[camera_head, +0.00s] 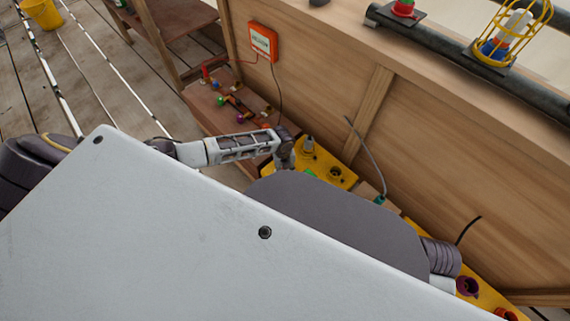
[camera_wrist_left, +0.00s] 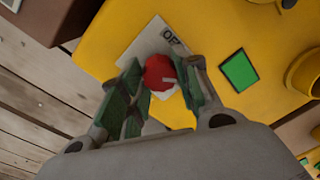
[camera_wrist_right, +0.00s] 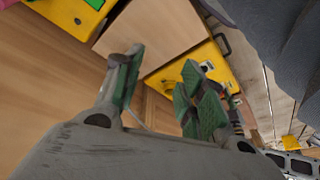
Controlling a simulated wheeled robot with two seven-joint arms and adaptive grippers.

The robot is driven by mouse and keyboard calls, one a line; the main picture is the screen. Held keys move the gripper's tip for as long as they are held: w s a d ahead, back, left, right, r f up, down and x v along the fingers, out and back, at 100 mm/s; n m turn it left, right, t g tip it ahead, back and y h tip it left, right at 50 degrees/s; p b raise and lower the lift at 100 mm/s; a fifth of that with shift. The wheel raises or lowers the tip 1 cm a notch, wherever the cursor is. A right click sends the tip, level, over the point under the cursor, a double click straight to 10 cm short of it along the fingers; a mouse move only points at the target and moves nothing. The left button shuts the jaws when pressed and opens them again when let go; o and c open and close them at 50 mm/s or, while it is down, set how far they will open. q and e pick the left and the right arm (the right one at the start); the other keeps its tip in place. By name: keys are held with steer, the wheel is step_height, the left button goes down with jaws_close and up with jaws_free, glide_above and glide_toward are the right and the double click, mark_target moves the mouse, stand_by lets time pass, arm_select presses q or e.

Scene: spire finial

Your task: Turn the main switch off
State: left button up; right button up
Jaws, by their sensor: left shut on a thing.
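The main switch, a red round knob (camera_wrist_left: 160,72) with a pale pointer mark, sits on a white label plate (camera_wrist_left: 146,40) on a yellow panel (camera_wrist_left: 105,35). Part of an "OF" lettering shows beside the knob. My left gripper (camera_wrist_left: 161,80) is shut on the knob, a green-padded finger on each side of it. In the head view the left gripper (camera_head: 285,158) is over the left end of the yellow panel (camera_head: 338,174), and the knob is hidden there. My right gripper (camera_wrist_right: 162,82) is open, with nothing seen between its fingers; the head view does not show it.
A green square (camera_wrist_left: 239,70) and a yellow round fitting (camera_wrist_left: 308,72) are beside the switch. A wooden wall (camera_head: 430,150) runs behind the panel. An orange box (camera_head: 263,41) hangs on it with cables. A brown bench (camera_head: 206,104) with small coloured parts is to the left.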

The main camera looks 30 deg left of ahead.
arm_select(q)
steer(key=shift+n+p, duration=0.3)
steer(key=shift+r+n+p, duration=0.15)
steer(key=shift+n+p, duration=1.7)
steer(key=shift+n, duration=0.05)
steer(key=n+p, duration=0.3)
steer(key=n, duration=0.1)
steer(key=shift+n+y+p, duration=0.3)
steer(key=shift+n+p, duration=0.3)
steer(key=shift+n, duration=0.7)
arm_select(e)
steer(key=s+d+f+g+h, duration=0.1)
steer(key=d+f+g, duration=0.1)
steer(key=f, duration=1)
steer(key=shift+s+d, duration=0.2)
steer(key=shift+d, duration=0.3)
steer(key=shift+f, duration=0.1)
arm_select(q)
steer(key=o, duration=1)
steer(key=shift+r, duration=0.1)
